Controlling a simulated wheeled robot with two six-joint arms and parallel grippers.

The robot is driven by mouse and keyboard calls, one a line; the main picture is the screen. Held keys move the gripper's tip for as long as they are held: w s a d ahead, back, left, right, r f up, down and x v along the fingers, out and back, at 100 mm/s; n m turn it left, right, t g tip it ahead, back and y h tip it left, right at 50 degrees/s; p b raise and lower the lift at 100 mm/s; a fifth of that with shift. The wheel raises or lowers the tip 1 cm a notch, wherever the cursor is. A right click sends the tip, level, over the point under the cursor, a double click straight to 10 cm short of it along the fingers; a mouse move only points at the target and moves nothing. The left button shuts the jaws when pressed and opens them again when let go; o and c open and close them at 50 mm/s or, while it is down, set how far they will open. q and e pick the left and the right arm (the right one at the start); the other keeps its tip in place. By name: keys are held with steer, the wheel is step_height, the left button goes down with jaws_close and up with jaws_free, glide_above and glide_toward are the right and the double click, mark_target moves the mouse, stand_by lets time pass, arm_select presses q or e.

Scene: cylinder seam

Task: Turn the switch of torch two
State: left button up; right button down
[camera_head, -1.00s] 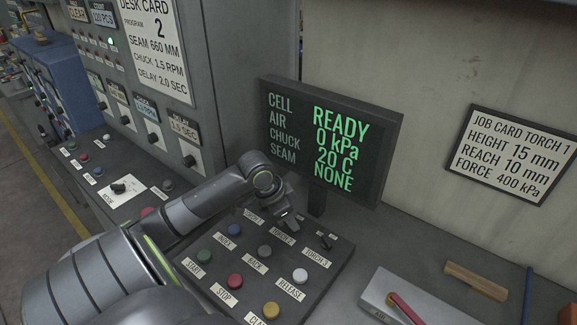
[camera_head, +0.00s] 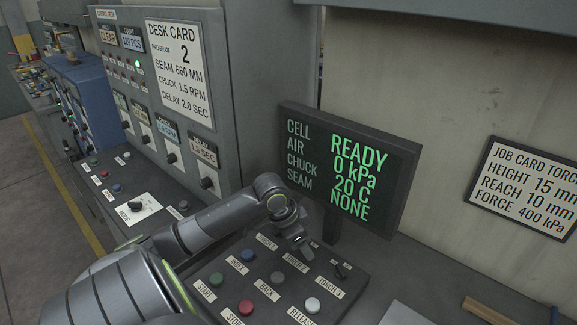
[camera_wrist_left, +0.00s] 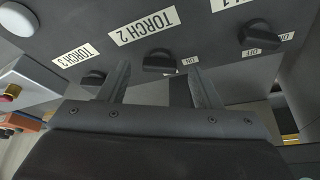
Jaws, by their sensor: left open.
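The torch two switch is a black rotary knob (camera_wrist_left: 158,63) below its white TORCH 2 label (camera_wrist_left: 145,25) in the left wrist view, where the lettering is upside down. My left gripper (camera_wrist_left: 159,70) is open, with one finger on each side of this knob in the picture; I cannot tell whether they touch it. In the head view the left gripper (camera_head: 304,250) is over the back of the button panel (camera_head: 225,262) and hides the knob. My right gripper is not in view.
The torch three knob (camera_wrist_left: 93,78) and the torch one knob (camera_wrist_left: 256,33) flank it in the wrist view. Coloured buttons, including a red one (camera_head: 246,307) and a white one (camera_head: 312,304), sit on the panel. A screen (camera_head: 345,170) stands close behind the gripper.

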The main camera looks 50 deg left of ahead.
arm_select(q)
steer(key=p+v, duration=0.4)
steer(key=v, duration=1.2)
steer(key=shift+r+p, duration=0.25)
steer(key=shift+p, duration=0.05)
stand_by(0.4)
